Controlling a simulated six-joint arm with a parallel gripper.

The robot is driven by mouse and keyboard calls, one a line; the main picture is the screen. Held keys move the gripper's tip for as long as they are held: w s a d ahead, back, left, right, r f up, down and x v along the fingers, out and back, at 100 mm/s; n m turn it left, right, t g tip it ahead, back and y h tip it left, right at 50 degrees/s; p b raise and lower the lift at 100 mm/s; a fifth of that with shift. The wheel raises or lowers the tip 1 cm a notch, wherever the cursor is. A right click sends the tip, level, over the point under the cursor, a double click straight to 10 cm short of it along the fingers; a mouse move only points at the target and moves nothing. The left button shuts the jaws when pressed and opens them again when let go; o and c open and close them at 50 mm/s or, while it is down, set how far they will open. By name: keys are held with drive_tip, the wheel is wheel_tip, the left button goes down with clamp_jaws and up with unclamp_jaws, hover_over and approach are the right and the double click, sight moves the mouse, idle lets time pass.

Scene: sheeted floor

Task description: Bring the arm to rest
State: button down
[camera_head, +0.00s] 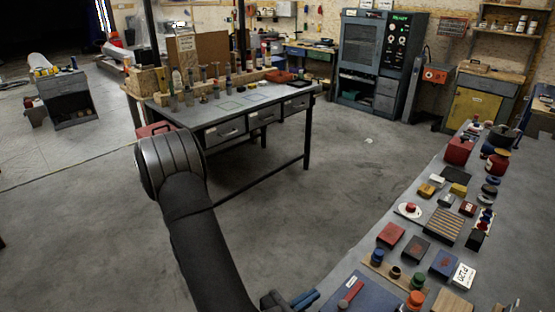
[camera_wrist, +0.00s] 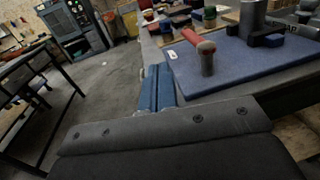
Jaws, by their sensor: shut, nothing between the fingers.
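My arm rises dark grey in the head view, and my gripper (camera_head: 306,299) shows at the bottom edge beside the near end of the right-hand table. In the wrist view my gripper (camera_wrist: 157,88) has its blue fingers together with nothing between them. It is beside the edge of a blue mat (camera_wrist: 230,65). A red-handled tool (camera_wrist: 200,45) is on that mat, apart from the fingers.
The right-hand table (camera_head: 340,268) carries several blocks, boxes, jars and a striped board (camera_head: 445,226). A workbench (camera_head: 235,104) with bottles and drawers stands behind my arm. A dark cabinet (camera_head: 375,60) stands at the back. The floor (camera_head: 300,215) between them is clear.

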drive_tip(key=shift+v, duration=0.95)
